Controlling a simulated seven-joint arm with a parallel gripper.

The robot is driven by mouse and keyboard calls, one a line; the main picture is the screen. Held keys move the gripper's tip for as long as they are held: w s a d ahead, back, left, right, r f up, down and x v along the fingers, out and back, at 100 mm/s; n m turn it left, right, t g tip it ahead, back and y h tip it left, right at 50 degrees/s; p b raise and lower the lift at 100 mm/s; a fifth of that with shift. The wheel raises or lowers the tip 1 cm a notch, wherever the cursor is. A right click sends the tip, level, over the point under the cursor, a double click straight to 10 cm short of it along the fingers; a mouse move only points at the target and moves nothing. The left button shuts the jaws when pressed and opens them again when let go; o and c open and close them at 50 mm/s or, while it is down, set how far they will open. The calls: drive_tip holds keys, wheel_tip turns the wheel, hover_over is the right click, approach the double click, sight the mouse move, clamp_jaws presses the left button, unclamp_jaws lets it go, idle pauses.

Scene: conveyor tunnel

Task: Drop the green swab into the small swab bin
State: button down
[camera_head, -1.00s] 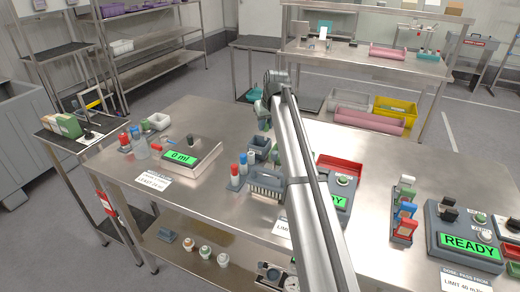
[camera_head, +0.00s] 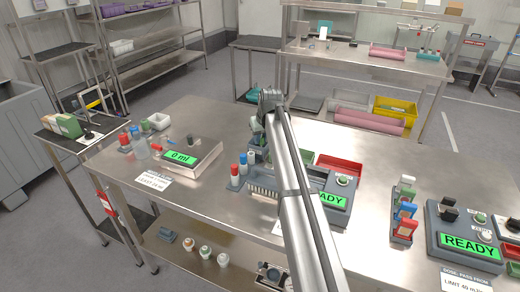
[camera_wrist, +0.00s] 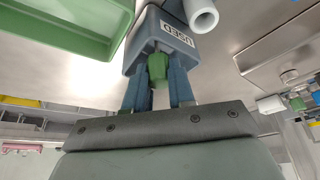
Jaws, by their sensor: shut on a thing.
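In the wrist view my gripper (camera_wrist: 160,80) is shut on the green swab (camera_wrist: 158,66), whose green end shows between the two blue-grey fingers. A small blue-grey bin (camera_wrist: 160,27) with a label reading USED upside down lies directly beyond the fingertips. The swab's green end overlaps the bin in this view; I cannot tell whether any of it is inside. In the head view my gripper (camera_head: 259,122) is above the middle of the steel table, partly hidden by my arm. The bin is mostly hidden there.
A green tray (camera_wrist: 70,28) is beside the bin, and a white tube end (camera_wrist: 203,20) is close on its other side. In the head view a red tray (camera_head: 340,166), a scale (camera_head: 190,154) and capped tubes (camera_head: 243,166) stand around my arm.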

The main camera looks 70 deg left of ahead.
drive_tip(key=c, duration=0.9)
unclamp_jaws()
drive_tip(key=shift+o, duration=0.2)
drive_tip(key=v, duration=1.3)
drive_tip(key=shift+d+r, duration=0.2)
drive_tip(key=shift+r, duration=0.1)
